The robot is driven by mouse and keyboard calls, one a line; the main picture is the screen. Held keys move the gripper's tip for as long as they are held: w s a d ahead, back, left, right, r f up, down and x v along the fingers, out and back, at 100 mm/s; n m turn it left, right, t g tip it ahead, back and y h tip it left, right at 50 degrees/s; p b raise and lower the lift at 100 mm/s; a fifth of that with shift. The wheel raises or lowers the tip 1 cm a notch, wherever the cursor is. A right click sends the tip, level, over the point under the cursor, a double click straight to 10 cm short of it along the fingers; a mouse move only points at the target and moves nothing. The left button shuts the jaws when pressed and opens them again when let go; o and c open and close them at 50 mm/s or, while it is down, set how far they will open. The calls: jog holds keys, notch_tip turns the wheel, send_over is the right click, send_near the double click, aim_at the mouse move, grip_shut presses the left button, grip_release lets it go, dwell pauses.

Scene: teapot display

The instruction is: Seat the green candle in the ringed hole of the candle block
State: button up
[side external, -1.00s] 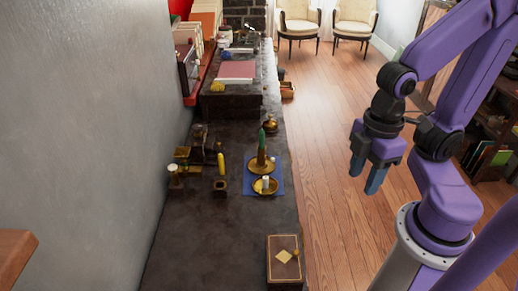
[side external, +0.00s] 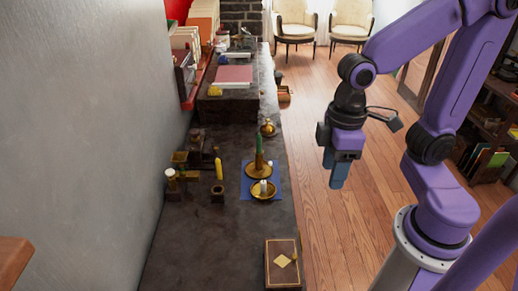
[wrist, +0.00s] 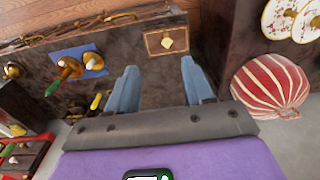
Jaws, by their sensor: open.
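In the wrist view the green candle (wrist: 52,88) shows at the left. A small dark block (side external: 218,194) stands left of the mat, near a yellow candle (side external: 219,169); stepped dark pieces (side external: 181,157) stand further left. I cannot tell which is the candle block, and no ringed hole can be made out. My gripper (side external: 335,172) is open and empty, right of the counter and well away from the candle. Its fingers (wrist: 160,87) show spread in the wrist view.
A second brass dish (side external: 263,192) with a short white candle sits on the mat's front. A brown box (side external: 283,264) lies at the counter's near end. A small brass pot (side external: 268,128) stands behind the mat. The dark counter (side external: 205,240) is clear at the front left.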

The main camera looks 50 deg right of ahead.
jog(key=w+a+r+m, duration=0.1)
jog(key=w+a+m, duration=0.1)
jog(key=w+m, duration=0.8)
jog(key=m, duration=1.6)
send_over(259, 134)
notch_tip(259, 134, down, 6)
jog(key=f, duration=1.1)
jog(key=shift+d+f, duration=0.25)
jog(key=shift+f, duration=0.1)
jog(key=shift+a+f, duration=0.2)
jog(key=shift+f, duration=2.55)
grip_shut()
